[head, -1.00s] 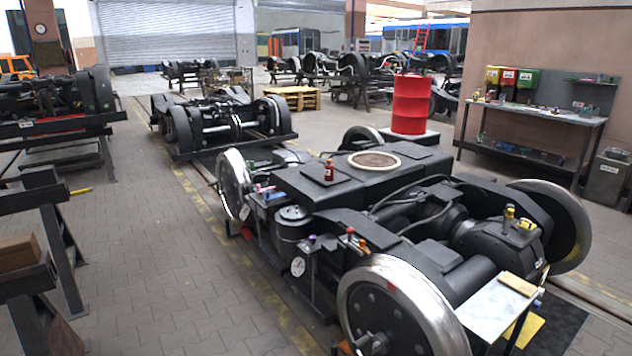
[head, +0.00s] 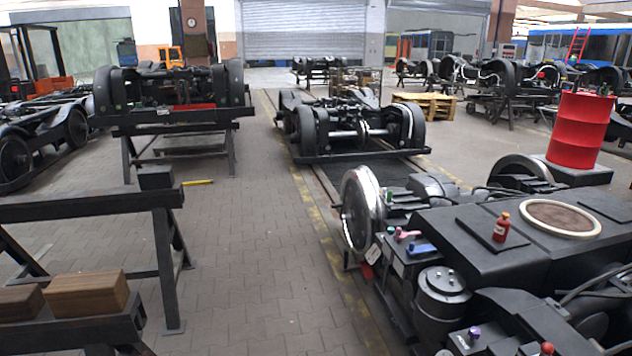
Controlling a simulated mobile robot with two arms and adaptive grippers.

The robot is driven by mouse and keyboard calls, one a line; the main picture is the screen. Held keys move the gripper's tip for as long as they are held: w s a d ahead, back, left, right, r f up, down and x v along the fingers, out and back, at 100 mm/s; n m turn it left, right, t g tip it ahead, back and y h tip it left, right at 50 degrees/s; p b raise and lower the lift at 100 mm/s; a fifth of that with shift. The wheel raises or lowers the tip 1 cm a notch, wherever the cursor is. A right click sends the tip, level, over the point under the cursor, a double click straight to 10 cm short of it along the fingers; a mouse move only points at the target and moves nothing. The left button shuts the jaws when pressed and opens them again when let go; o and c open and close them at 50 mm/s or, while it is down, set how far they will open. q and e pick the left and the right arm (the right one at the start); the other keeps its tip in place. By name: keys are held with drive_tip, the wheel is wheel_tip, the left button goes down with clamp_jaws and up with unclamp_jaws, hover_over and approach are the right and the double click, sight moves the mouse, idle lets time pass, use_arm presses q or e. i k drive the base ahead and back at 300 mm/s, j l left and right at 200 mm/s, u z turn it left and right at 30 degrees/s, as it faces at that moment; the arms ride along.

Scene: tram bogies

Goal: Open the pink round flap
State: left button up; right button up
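A small pink part (head: 405,235) sits on the near left corner of the black bogie (head: 480,240), beside a blue part (head: 424,249) and a green part (head: 390,198). It is too small to tell whether it is a round flap, or whether it is open or shut. A purple knob (head: 474,332) shows farther down, close to the bottom edge. Neither of my grippers is in view.
A red bottle (head: 501,228) stands on the bogie's top plate. A black trestle (head: 90,208) and wooden blocks (head: 86,294) are at the left. A red barrel (head: 580,130) stands at the right. Paved floor (head: 250,250) between trestle and bogie is clear.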

sight(398, 234)
drive_tip(key=i+z, duration=0.1)
drive_tip(key=i, duration=0.4)
drive_tip(key=i+j+z, duration=0.15)
drive_tip(key=i, duration=0.35)
drive_tip(key=i+j+z, duration=0.1)
drive_tip(key=i, duration=0.45)
drive_tip(key=i+j+z, duration=0.15)
drive_tip(key=i, duration=0.35)
drive_tip(key=j, duration=0.1)
